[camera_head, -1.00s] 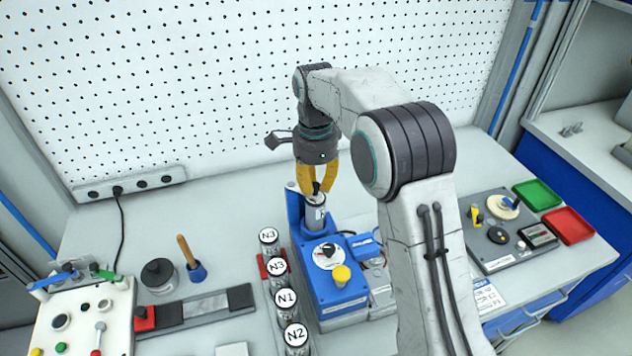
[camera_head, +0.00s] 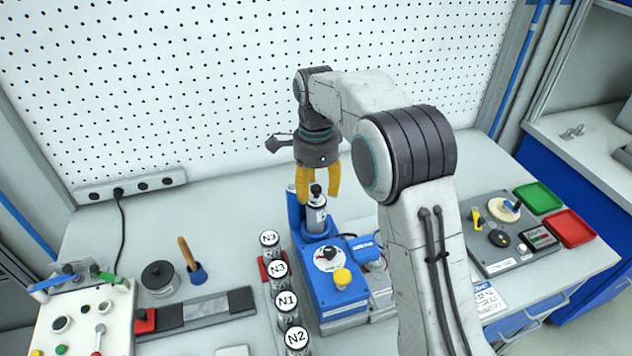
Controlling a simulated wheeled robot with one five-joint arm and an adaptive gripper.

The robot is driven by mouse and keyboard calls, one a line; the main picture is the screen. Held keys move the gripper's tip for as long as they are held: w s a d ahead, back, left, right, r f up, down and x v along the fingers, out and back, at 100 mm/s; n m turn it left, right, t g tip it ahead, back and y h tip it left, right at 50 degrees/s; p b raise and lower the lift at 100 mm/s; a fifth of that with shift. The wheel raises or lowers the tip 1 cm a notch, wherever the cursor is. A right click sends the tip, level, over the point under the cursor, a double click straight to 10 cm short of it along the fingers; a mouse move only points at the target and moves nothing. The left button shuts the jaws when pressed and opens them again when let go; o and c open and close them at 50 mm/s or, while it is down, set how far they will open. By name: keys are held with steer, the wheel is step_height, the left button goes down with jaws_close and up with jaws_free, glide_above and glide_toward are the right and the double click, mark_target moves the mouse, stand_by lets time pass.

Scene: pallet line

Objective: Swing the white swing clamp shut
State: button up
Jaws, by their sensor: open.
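My gripper (camera_head: 319,196) has two yellow fingers, spread apart above the blue machine (camera_head: 338,296). I cannot tell for sure which part is the white swing clamp.
Several vials with lettered white lids (camera_head: 287,300) stand in a row left of the machine. A dark round pot (camera_head: 158,277) and a wooden-handled tool in a blue holder (camera_head: 193,262) stand farther left. Green (camera_head: 538,197) and red (camera_head: 570,228) trays lie at the right.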

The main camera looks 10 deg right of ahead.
step_height(320, 180, up, 12)
stand_by(0.7)
stand_by(0.4)
